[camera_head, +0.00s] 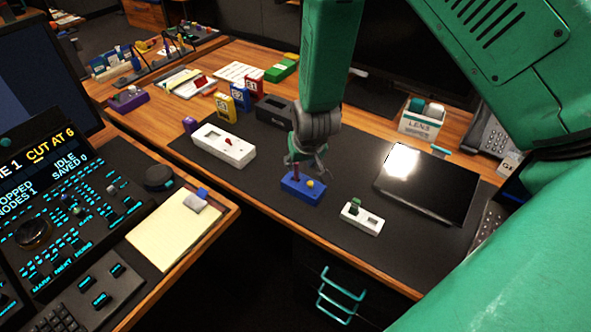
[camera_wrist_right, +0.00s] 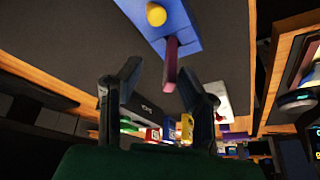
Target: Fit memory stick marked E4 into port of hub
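A blue box (camera_head: 303,187) with a yellow knob and an upright dark red stick-like part (camera_head: 296,171) stands on the dark mat. My right gripper (camera_head: 308,160) is just above it. In the right wrist view, the fingers (camera_wrist_right: 158,90) are apart, with the end of the purplish-red part (camera_wrist_right: 171,62) just ahead of and between the tips; I see no grip on it. Marked yellow (camera_head: 226,107), blue (camera_head: 240,97) and red (camera_head: 254,86) blocks stand farther back, by a black box (camera_head: 275,110). I cannot make out E4 or which thing is the hub. My left gripper is not in view.
A white box with a red part (camera_head: 223,143) stands left, a small purple block (camera_head: 190,125) behind it. A white box with a green part (camera_head: 362,218) is near the front edge. A tablet (camera_head: 428,185) lies right. Bare mat separates the boxes.

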